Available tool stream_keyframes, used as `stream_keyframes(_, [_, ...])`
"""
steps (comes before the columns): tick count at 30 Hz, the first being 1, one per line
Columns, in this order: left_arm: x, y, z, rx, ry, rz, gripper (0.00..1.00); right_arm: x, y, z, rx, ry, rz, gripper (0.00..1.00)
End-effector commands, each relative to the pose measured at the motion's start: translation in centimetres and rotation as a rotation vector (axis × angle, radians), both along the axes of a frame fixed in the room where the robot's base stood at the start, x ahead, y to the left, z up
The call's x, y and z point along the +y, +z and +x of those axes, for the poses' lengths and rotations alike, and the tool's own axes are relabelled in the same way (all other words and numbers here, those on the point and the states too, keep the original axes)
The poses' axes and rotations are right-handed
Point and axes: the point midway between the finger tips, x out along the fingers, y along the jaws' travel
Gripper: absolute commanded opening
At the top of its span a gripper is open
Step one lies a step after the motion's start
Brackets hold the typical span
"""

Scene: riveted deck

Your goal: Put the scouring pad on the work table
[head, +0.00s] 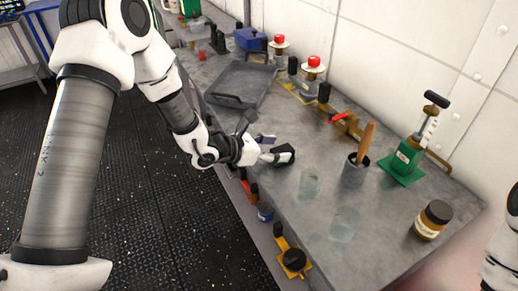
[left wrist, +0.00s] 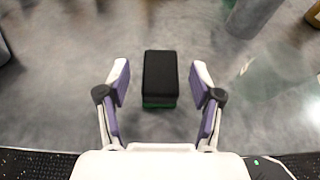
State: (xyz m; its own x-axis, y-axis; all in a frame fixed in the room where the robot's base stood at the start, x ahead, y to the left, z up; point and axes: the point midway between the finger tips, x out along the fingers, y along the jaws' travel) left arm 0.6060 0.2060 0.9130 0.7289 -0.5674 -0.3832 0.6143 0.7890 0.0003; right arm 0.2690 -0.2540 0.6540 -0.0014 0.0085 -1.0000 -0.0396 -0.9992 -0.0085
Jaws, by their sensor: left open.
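The scouring pad (left wrist: 160,78) is a dark block with a green lower edge. In the left wrist view it lies on the grey work table (left wrist: 60,110), between and slightly beyond my left fingers, with gaps on both sides. In the head view the pad (head: 284,154) shows as a dark block at my fingertips, near the front edge of the work table (head: 285,205). My left gripper (head: 268,149) is open, and its fingers also show spread in the left wrist view (left wrist: 160,85). My right gripper is not in view; part of my right arm shows at the right edge.
Two clear glasses (head: 310,184) (head: 344,224) stand close to the gripper. A grey cup with a wooden handle (head: 354,172), a jar (head: 433,219) and a green-based device (head: 404,162) stand to the right. A grey tray (head: 243,83) lies further back, beside red-topped fittings (head: 313,62).

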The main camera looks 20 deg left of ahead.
Motion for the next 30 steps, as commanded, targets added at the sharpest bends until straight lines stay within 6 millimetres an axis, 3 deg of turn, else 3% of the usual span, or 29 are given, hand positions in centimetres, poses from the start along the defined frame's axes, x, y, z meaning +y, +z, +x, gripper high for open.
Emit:
stream_keyframes(3, [2.0, 1.3, -2.4, -0.003, 0.006, -0.010, 0.66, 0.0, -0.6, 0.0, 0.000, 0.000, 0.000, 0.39])
stream_keyframes(9, [4.0, 2.8, -5.0, -0.003, 0.004, -0.004, 0.66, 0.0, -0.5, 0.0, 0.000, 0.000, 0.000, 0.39])
stream_keyframes(16, [4.4, 3.0, -5.8, 0.000, -0.002, 0.000, 0.66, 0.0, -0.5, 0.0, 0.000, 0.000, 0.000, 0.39])
stream_keyframes(19, [3.9, 2.1, -6.5, 0.020, -0.040, 0.025, 0.66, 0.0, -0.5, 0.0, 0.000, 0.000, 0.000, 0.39])
stream_keyframes(23, [1.3, -3.3, -11.3, 0.142, -0.275, 0.179, 0.66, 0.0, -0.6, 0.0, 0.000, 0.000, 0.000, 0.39])
stream_keyframes(26, [0.5, -10.2, -19.1, 0.292, -0.620, 0.418, 0.66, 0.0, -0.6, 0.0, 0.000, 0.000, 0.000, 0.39])
stream_keyframes(27, [1.2, -13.1, -23.0, 0.350, -0.800, 0.545, 0.66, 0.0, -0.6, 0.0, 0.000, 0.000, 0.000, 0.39])
stream_keyframes(30, [5.1, -18.4, -30.4, 0.395, -1.252, 0.868, 0.66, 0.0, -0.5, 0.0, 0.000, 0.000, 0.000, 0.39])
